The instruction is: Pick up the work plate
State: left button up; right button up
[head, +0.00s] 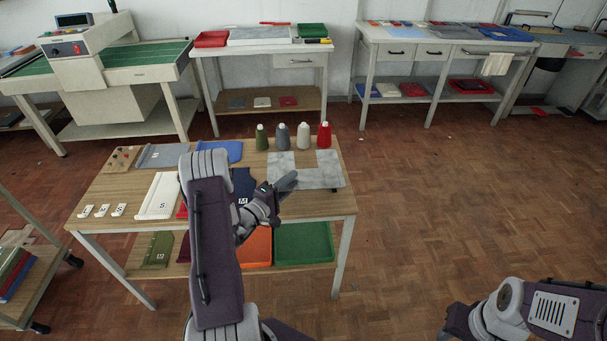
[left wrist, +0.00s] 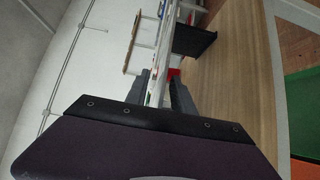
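The work plate (head: 320,179) is a grey marbled sheet with a notch in its far edge. It is level over the right end of the wooden table, with a dark shadow under its near edge, so it seems slightly raised. My left gripper (head: 289,181) is at its near left edge. In the left wrist view the plate (left wrist: 164,60) shows nearly edge-on as a thin pale strip. The fingers of my left gripper (left wrist: 161,82) lie on either side of it and appear shut on it. My right gripper is out of view; only part of that arm shows.
Several thread cones (head: 303,137) stand just behind the plate. A dark blue piece (head: 243,183), a white panel (head: 158,196) and small numbered tags (head: 103,211) lie to the left on the table (head: 300,208). Orange and green trays (head: 304,243) are on its lower shelf. Floor to the right is clear.

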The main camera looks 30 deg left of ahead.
pick_arm(q)
jog(key=shift+w, duration=0.2)
jog(key=shift+s, duration=0.1)
grip_shut()
dwell(1.2)
